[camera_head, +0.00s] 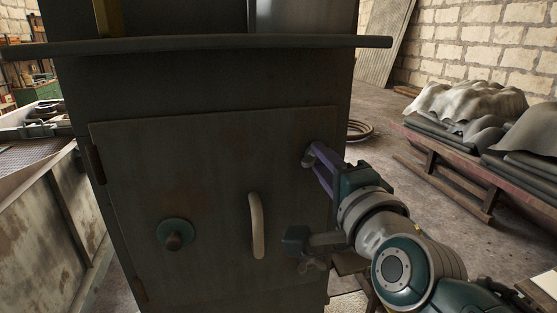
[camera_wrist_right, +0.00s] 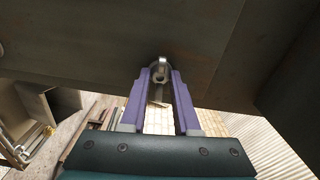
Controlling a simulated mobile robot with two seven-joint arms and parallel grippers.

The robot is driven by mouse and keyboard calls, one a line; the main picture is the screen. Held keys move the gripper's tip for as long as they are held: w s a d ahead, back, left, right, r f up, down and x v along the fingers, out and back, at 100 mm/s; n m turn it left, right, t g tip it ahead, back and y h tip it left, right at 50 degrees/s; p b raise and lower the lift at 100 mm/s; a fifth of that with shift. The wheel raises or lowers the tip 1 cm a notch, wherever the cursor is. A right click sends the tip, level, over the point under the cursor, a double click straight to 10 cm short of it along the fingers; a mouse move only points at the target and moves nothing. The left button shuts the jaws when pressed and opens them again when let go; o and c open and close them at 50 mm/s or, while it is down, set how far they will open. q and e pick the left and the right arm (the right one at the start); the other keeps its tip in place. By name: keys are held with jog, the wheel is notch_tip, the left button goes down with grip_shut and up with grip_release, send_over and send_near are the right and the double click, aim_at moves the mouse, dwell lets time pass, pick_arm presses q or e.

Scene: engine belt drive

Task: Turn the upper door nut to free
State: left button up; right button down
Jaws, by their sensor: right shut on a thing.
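A grey metal door (camera_head: 215,185) fills the middle of the head view. The upper door nut (camera_head: 308,158) is a small metal piece near the door's upper right edge. My right gripper (camera_head: 313,163) reaches it from the lower right, its purple fingers closed around it. In the right wrist view the nut (camera_wrist_right: 162,65) shows as a shiny rounded piece between the fingertips (camera_wrist_right: 160,75). A lower wing-shaped nut (camera_head: 312,266) sits near the door's lower right edge, below my forearm. My left gripper is not in view.
The door carries a curved pale handle (camera_head: 257,225) and a round knob on a green disc (camera_head: 174,232). A ledge (camera_head: 215,43) juts out above the door. A pallet with covered goods (camera_head: 470,120) stands at right; a metal-sided bin (camera_head: 45,215) stands at left.

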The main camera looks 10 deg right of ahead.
jog(key=shift+n, duration=8.4)
jog(key=c, duration=0.6)
grip_release()
jog(key=shift+c, duration=0.2)
